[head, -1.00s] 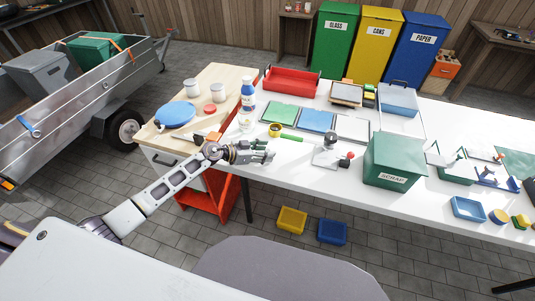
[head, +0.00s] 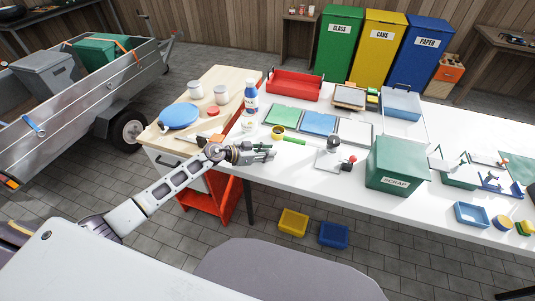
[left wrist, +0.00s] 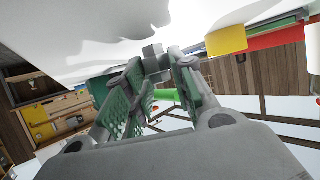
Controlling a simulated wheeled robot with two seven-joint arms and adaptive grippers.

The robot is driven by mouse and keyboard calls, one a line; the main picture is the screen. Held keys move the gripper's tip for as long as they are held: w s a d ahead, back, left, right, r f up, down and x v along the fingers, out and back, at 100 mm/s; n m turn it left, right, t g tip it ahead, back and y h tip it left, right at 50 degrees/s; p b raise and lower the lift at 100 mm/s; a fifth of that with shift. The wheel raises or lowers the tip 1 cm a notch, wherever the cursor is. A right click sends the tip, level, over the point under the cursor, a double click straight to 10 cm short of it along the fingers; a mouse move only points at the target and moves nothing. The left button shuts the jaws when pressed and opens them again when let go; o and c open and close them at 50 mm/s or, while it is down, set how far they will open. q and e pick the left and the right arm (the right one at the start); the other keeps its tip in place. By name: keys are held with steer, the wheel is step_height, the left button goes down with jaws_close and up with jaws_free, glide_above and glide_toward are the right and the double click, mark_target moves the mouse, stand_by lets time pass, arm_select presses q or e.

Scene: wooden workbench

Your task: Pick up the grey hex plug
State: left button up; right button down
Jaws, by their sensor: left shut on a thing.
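My left gripper (head: 262,153) is over the front edge of the white bench, at its left end. In the left wrist view its two green-padded fingers (left wrist: 157,72) are closed in around a small grey block-like piece, the grey hex plug (left wrist: 152,51), which sticks out past the fingertips. In the head view the plug is too small and too covered by the fingers to make out. I cannot tell whether it touches the bench. My right gripper is not in view.
A white-and-blue bottle (head: 251,98) stands further back. A small device with a red knob (head: 349,161) and the green scrap bin (head: 397,166) stand to the right.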

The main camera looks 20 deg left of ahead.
arm_select(q)
steer(key=shift+r+p, duration=0.6)
steer(key=shift+r, duration=0.95)
steer(key=s+a, duration=1.2)
steer(key=a, duration=0.1)
steer(key=shift+a+f, duration=0.15)
steer(key=shift+a, duration=0.05)
steer(key=shift+d, duration=0.1)
steer(key=w+d+r+n+t+y, duration=0.2)
steer(key=d+n+t+y, duration=0.2)
steer(key=d+n+y, duration=0.2)
steer(key=shift+w+d+r+n+y, duration=0.2)
steer(key=shift+d+r+n+y, duration=0.1)
steer(key=shift+d+n, duration=0.15)
stand_by(1.0)
steer(key=shift+s+d+f+n+y, duration=0.15)
steer(key=shift+s+d+n+y, duration=0.15)
steer(key=shift+n+y, duration=0.2)
